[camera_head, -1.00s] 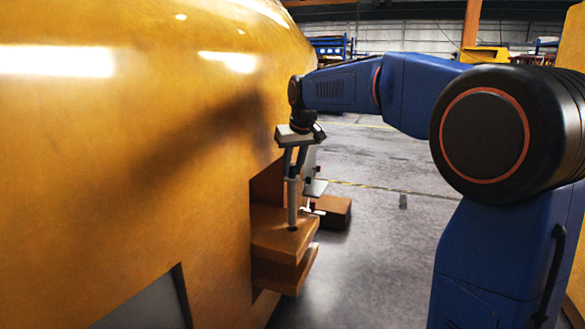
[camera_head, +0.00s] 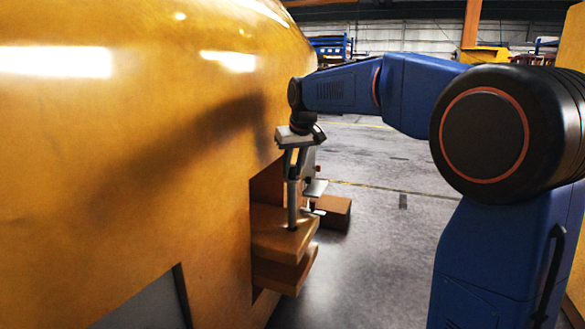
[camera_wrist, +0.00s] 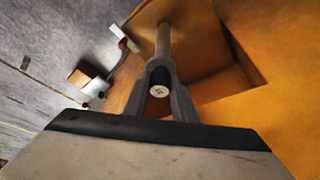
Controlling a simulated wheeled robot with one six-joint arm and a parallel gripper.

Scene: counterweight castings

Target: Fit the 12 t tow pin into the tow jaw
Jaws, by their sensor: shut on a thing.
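The tow pin (camera_head: 292,212) is a grey metal rod, standing close to upright. The tow jaw (camera_head: 275,240) is an orange-brown bracket with an upper and a lower plate and a gap between, on the yellow casting. My gripper (camera_head: 292,175) is above the jaw, shut on the upper part of the pin. The pin's lower end meets the upper plate at a dark hole; how deep it sits is hidden. In the wrist view, the gripper fingers (camera_wrist: 162,75) close around the pin (camera_wrist: 164,42), whose round pale end faces the camera, with the jaw (camera_wrist: 192,45) beyond.
The big yellow casting (camera_head: 130,150) fills the left, close beside my gripper. A small shelf-like plate (camera_head: 314,187) with red bits and a brown block (camera_head: 333,210) lie just behind the jaw. Grey floor (camera_head: 385,240) is open to the right.

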